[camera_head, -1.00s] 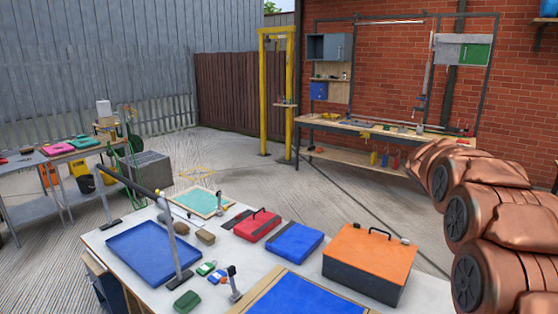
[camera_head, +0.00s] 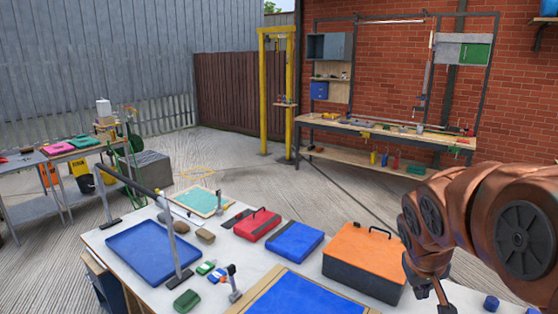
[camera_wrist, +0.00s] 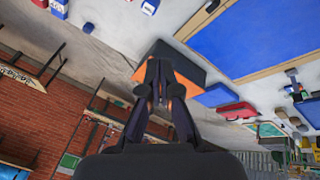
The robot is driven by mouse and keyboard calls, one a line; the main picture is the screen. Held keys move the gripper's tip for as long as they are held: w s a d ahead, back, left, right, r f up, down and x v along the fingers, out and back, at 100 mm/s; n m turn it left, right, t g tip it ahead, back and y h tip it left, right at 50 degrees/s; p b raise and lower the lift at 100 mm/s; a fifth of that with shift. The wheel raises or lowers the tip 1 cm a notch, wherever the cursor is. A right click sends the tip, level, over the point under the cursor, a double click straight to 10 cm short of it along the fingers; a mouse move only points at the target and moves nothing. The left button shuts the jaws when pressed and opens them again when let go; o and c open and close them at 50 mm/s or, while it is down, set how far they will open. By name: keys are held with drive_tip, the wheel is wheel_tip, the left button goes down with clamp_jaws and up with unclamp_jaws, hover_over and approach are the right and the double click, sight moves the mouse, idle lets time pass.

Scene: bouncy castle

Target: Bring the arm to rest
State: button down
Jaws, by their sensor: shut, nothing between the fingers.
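My gripper shows in the wrist view (camera_wrist: 160,92), with its dark fingers together and nothing held between them. In that view the fingertips overlap the orange and black toolbox (camera_wrist: 190,65), and I cannot tell how far apart they are. My copper-coloured arm fills the right side of the head view, bent downward at the right of the orange toolbox (camera_head: 363,262). The lower end of the arm runs out of the bottom of the head view, so the fingers are hidden there.
The white table holds a blue tray (camera_head: 150,252), a red case (camera_head: 257,225), a blue case (camera_head: 294,242) and a blue mat (camera_head: 308,297). A metal rail (camera_head: 128,180) stands over the tray. A workbench (camera_head: 385,131) lines the brick wall. Open floor lies behind the table.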

drive_tip(key=s+a+f+g+y, duration=0.1)
drive_tip(key=s+a+f, duration=0.1)
drive_tip(key=s, duration=0.6)
drive_tip(key=s+a+f+g+y, duration=0.1)
drive_tip(key=s+a+f+g, duration=0.1)
drive_tip(key=s+a, duration=0.3)
drive_tip(key=s+a+f+g+y, duration=0.1)
drive_tip(key=s+a+f+g, duration=0.1)
drive_tip(key=s, duration=1)
drive_tip(key=shift+s+a+f, duration=0.25)
drive_tip(key=shift+a+f, duration=0.25)
drive_tip(key=shift+a, duration=0.45)
drive_tip(key=shift+s, duration=0.1)
